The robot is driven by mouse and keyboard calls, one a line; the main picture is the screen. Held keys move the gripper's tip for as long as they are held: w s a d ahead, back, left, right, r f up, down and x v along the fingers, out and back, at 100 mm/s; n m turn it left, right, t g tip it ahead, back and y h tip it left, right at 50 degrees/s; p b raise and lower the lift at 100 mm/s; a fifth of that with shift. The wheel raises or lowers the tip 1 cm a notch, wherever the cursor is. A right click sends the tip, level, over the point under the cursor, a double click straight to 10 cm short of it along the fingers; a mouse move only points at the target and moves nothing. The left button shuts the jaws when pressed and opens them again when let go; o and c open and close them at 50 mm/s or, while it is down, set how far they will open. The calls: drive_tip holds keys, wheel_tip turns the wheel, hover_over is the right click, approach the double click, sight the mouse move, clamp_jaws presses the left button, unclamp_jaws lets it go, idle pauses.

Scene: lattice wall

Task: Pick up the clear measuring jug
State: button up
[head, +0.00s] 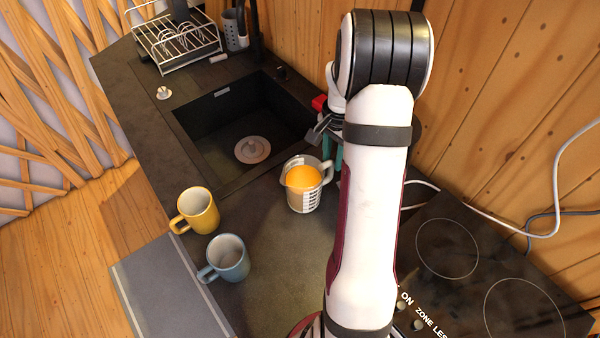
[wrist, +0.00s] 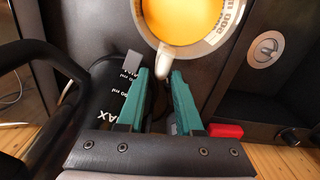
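The clear measuring jug (head: 308,197) stands on the dark counter by the sink's near right corner, with orange contents and printed markings. In the wrist view the jug (wrist: 225,28) is at the top, seen from above, with its handle (wrist: 178,60) pointing toward my gripper. My gripper (wrist: 160,77) is open, its two teal fingers apart. The handle's end is close to the fingertips; I cannot tell whether it lies between them.
A yellow mug (head: 198,212) and a blue mug (head: 228,258) stand left of the jug. The sink (head: 215,115) and a dish rack (head: 178,45) lie behind. A black vessel marked MAX (wrist: 108,95) is close left of my fingers. The hob (head: 450,250) is at right.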

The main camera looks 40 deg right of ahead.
sight(329, 179)
wheel_tip(329, 179, down, 7)
drive_tip(key=shift+f, duration=0.2)
clamp_jaws()
idle(1.4)
